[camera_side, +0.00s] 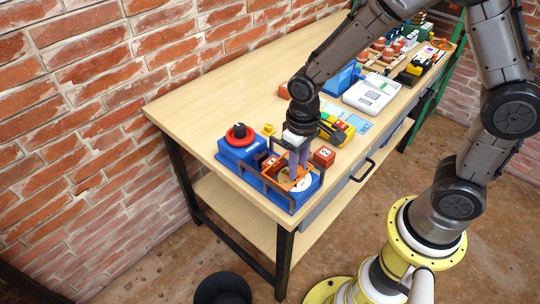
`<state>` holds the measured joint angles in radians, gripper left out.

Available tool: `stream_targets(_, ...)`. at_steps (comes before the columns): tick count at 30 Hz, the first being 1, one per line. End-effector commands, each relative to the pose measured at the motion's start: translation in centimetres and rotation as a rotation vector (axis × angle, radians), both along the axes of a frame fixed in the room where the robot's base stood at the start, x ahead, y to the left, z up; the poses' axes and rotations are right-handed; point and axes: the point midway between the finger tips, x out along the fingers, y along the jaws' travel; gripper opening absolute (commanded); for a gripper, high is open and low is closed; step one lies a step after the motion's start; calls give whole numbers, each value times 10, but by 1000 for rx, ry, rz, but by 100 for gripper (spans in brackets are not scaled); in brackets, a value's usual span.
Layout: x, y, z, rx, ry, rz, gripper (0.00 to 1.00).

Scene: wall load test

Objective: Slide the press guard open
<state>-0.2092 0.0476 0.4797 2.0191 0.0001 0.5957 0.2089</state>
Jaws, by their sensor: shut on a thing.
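The press (308,192) is a low blue unit at the near left end of the wooden workbench, with a pale round plate on it. Its guard (266,186) looks like a dark upright frame around the front and side of the blue base, with an orange part inside. My gripper (297,174) points down over the press and is shut on the guard. The fingers and wrist hide the exact grip point and part of the guard. How far the guard stands open cannot be told from this view.
A blue box with a red ring and black knob (240,137) stands left of the press. A red numbered block (324,156) sits close on its right. A white device (370,95) and more clutter lie farther along the bench. The brick wall (90,100) runs behind.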

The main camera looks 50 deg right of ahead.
Motion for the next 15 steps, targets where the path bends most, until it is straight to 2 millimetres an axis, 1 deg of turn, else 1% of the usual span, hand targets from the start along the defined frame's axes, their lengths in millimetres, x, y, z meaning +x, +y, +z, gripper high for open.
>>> stream_targets(15,-16,0,1,1,-4,0,0)
